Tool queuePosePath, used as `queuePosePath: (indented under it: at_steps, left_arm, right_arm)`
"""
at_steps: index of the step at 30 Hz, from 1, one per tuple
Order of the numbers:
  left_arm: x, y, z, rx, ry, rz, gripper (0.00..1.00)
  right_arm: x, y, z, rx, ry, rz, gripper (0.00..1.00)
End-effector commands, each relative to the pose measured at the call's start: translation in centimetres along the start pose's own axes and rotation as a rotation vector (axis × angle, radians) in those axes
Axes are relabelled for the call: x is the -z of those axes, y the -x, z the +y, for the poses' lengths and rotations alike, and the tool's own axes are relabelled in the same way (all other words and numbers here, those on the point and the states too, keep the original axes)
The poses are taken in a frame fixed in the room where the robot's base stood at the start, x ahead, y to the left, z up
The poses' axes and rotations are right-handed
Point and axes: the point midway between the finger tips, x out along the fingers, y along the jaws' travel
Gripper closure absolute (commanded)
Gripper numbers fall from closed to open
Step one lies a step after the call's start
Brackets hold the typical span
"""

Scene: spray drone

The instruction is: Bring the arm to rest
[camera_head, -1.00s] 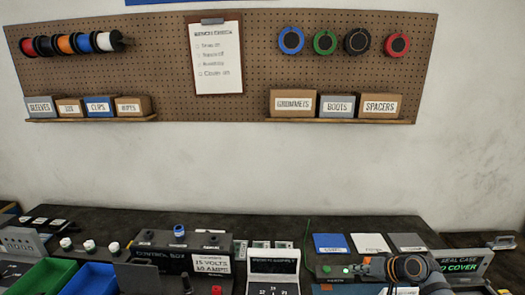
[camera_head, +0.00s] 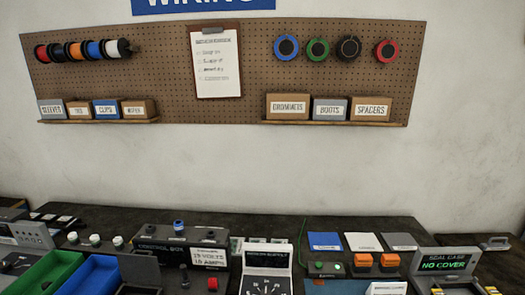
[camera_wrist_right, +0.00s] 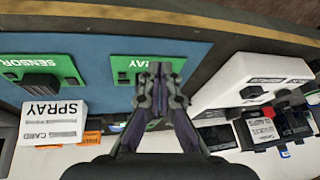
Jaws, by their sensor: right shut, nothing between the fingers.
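My right gripper (camera_wrist_right: 161,72) shows in the right wrist view with its fingers together and nothing between them. My right arm does not show in the head view. My left gripper is in neither view.
In the wrist view a white "SPRAY CARD" box (camera_wrist_right: 52,123) lies left and a white device (camera_wrist_right: 245,80) right.

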Motion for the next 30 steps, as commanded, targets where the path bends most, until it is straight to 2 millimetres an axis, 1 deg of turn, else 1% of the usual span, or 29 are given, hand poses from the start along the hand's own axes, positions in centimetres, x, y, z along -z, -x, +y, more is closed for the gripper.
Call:
queuePosePath:
  at_steps: [1, 3, 6, 14, 15, 19, 23, 26, 29, 30]
  left_arm:
    - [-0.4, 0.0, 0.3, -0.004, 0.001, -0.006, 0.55]
    - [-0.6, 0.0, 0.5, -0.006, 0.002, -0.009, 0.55]
    - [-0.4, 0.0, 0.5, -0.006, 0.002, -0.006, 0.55]
    - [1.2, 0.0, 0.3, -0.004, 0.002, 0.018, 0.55]
    - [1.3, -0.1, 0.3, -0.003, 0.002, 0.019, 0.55]
    - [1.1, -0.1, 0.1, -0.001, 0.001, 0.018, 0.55]
    - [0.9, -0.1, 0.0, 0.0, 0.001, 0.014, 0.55]
    - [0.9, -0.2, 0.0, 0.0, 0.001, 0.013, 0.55]
    - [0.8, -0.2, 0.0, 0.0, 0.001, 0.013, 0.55]
    - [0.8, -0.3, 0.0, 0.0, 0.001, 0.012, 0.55]
  right_arm:
    - [-1.4, 0.6, -0.6, -0.018, 0.01, -0.014, 1.0]
    - [-3.1, 1.6, -0.9, -0.056, 0.024, -0.032, 1.0]
    - [-5.3, 3.3, -1.2, -0.11, 0.035, -0.057, 1.0]
    - [-9.8, 8.2, -0.9, -0.244, 0.023, -0.113, 1.0]
    - [-10.1, 7.7, -0.6, -0.252, 0.021, -0.12, 1.0]
    - [-10.6, 4.4, 0.2, -0.251, 0.019, -0.131, 1.0]
    - [-11.8, 1.1, 1.1, -0.25, 0.014, -0.146, 1.0]
    - [-12.9, -1.8, 1.9, -0.25, 0.009, -0.157, 1.0]
    - [-14.8, -5.1, 2.8, -0.249, 0.004, -0.173, 1.0]
    - [-15.6, -6.5, 3.1, -0.249, 0.001, -0.18, 1.0]
